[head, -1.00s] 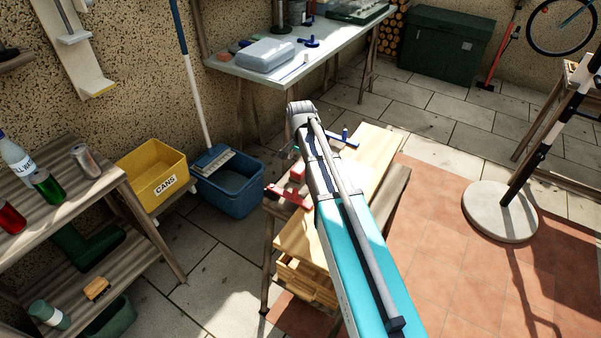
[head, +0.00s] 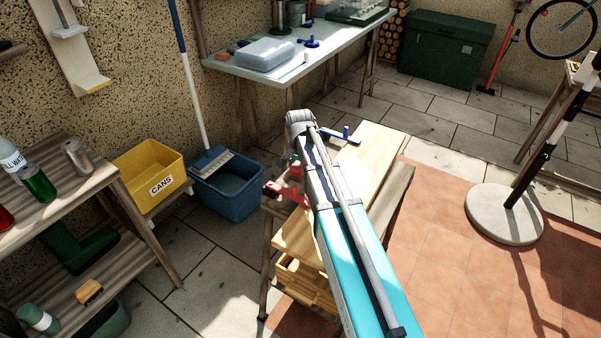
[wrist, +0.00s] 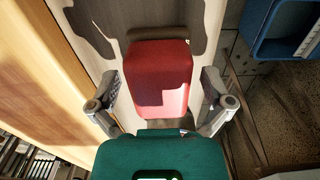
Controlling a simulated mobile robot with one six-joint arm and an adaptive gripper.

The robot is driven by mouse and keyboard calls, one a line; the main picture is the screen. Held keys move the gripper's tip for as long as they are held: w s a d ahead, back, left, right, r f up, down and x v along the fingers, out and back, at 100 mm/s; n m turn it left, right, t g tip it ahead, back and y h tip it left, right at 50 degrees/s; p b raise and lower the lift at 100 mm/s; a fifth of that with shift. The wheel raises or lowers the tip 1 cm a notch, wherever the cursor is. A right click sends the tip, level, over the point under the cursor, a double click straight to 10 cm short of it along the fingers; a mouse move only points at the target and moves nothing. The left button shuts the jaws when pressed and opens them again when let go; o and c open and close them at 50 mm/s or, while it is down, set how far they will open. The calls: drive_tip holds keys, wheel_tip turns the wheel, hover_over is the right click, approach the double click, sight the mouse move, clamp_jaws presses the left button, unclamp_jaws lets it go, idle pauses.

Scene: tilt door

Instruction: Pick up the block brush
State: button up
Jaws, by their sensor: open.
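In the wrist view a red block (wrist: 160,82) with a dark brown strip along its far edge lies between my gripper's fingers (wrist: 163,100). It may be the block brush, but I cannot tell for sure. In the head view a red thing (head: 296,170) shows beside my arm over the workbench; my arm hides most of the gripper. A small wooden block with a dark underside (head: 88,291), brush-like, lies on the lower left shelf.
The wooden workbench (head: 376,150) carries a red clamp (head: 285,193) and a blue clamp (head: 342,135). A blue bin (head: 235,195) and a yellow cans box (head: 150,170) stand to its left. A pole on a round base (head: 503,215) stands right, with open floor between.

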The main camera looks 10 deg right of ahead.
idle(0.5)
drive_tip(key=shift+s+r, duration=0.1)
drive_tip(key=shift+s, duration=0.05)
drive_tip(key=c, duration=1.3)
drive_tip(key=shift+o, duration=0.2)
drive_tip(key=shift+r, duration=0.15)
wheel_tip(320, 180, up, 2)
drive_tip(key=p, duration=0.2)
drive_tip(key=shift+p, duration=0.35)
drive_tip(key=s+d+r+p, duration=0.2)
drive_tip(key=s+r+p, duration=0.1)
drive_tip(key=s, duration=0.1)
drive_tip(key=s+d+r+p, duration=0.2)
drive_tip(key=s+r+p, duration=0.2)
drive_tip(key=s+d+r+p, duration=0.2)
drive_tip(key=s+r+p, duration=0.1)
drive_tip(key=s, duration=0.1)
drive_tip(key=shift+s+r, duration=0.2)
drive_tip(key=shift+r, duration=0.1)
